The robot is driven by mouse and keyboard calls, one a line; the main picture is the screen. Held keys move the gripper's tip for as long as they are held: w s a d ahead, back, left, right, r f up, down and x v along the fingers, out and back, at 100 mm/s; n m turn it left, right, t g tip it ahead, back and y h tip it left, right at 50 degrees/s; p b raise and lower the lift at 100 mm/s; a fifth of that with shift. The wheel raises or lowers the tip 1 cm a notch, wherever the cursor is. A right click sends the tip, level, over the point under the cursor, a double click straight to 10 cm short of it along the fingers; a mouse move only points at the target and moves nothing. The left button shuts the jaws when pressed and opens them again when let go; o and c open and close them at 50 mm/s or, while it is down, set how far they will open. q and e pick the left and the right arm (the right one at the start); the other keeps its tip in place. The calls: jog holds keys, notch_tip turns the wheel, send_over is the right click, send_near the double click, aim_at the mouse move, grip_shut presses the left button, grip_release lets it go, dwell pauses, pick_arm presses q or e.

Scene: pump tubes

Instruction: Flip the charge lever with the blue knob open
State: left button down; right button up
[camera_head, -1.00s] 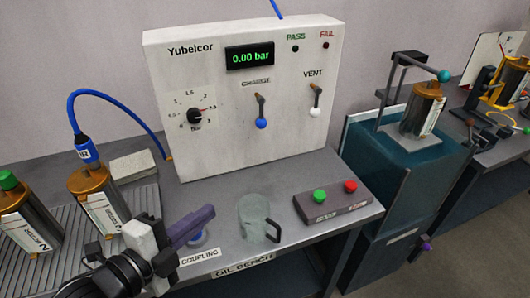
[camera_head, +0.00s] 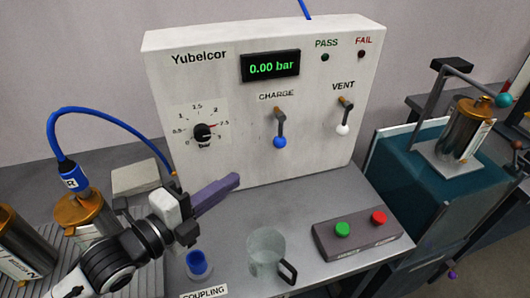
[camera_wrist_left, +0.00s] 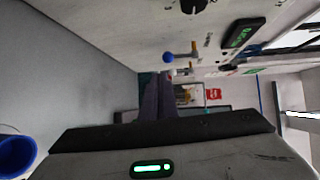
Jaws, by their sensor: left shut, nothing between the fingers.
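The charge lever (camera_head: 280,122) is on the front of the white Yubelcor panel under the word CHARGE. It hangs down with its blue knob (camera_head: 280,142) at the lower end. The blue knob also shows in the left wrist view (camera_wrist_left: 168,57), above the fingers. My left gripper (camera_head: 236,180) is shut and empty, its purple fingers in front of the panel's lower part, left of and below the knob and apart from it. The fingers also show in the left wrist view (camera_wrist_left: 158,95). My right gripper is not in view.
The vent lever with a white knob (camera_head: 342,129) hangs right of the charge lever. The pressure dial (camera_head: 203,133) is to its left. A glass mug (camera_head: 266,252), a blue coupling (camera_head: 196,262) and a button box (camera_head: 357,233) stand on the bench. The display (camera_head: 271,66) reads 0.00 bar.

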pick_arm(q)
jog(key=p, duration=0.1)
send_near(280, 132)
jog(key=w+d+f, duration=0.3)
jog(key=w+f, duration=0.1)
jog(key=f, duration=0.1)
jog(key=shift+r, duration=0.1)
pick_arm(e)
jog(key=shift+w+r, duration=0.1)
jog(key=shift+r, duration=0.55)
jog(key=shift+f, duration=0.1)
